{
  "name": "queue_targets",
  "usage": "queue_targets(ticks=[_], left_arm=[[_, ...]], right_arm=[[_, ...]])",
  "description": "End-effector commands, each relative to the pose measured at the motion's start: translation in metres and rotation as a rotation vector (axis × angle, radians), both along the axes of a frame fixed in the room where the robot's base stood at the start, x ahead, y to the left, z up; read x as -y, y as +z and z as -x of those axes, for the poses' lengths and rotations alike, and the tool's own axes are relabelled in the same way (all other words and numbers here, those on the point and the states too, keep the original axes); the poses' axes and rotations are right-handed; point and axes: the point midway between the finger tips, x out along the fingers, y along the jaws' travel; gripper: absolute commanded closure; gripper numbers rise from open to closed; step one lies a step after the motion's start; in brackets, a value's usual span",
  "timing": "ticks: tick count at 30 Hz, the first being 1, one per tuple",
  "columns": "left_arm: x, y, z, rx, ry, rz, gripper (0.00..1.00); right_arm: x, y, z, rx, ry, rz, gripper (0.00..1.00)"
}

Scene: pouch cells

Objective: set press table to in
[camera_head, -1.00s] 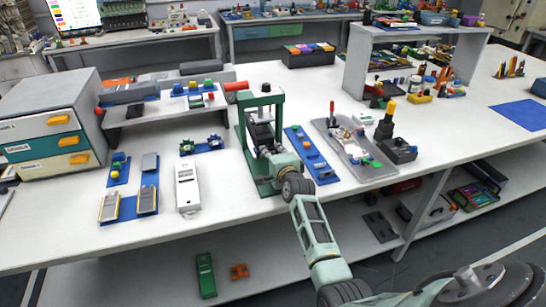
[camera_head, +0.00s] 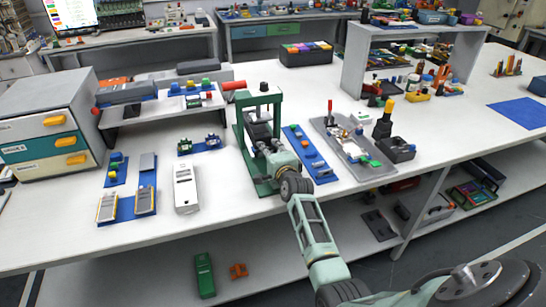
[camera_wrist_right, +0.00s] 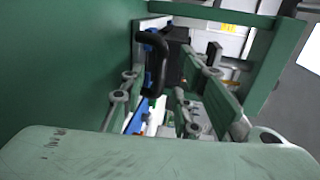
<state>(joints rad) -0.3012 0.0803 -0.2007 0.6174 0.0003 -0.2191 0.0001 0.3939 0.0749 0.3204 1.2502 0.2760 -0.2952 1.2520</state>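The press (camera_head: 278,102) is a green upright frame on a green base, standing near the front edge of the white table. A dark grey block sits inside the frame; I cannot clearly make out the press table or how far in it sits. My right gripper (camera_head: 272,150) reaches into the press from the front, and its tips are partly hidden there. In the right wrist view, the fingers (camera_wrist_right: 165,88) stand apart, with a black curved handle (camera_wrist_right: 153,42) and a dark block beyond and between them. Contact with the handle cannot be told. My left gripper is not in view.
A blue strip (camera_head: 297,138) with small parts lies close right of the press, then a grey tray (camera_head: 379,172). A white device (camera_head: 186,188) and blue mats with cells lie to the left. A red cylinder (camera_head: 233,85) is behind.

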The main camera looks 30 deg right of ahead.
Motion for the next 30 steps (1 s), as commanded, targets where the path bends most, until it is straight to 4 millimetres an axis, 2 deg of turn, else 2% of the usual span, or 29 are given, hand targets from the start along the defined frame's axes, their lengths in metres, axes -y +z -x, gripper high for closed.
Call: queue_targets(ticks=[5,19,24,30], left_arm=[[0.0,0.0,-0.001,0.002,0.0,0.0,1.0],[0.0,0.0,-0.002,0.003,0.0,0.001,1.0],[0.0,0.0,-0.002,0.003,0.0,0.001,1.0],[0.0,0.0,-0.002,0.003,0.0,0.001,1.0]], right_arm=[[-0.005,0.003,0.018,0.0,0.0,-0.001,0.71],[-0.023,0.019,0.095,0.0,0.0,0.0,0.71],[-0.026,0.023,0.108,0.0,0.0,0.0,0.71],[-0.026,0.024,0.112,0.0,0.0,0.0,0.71]])
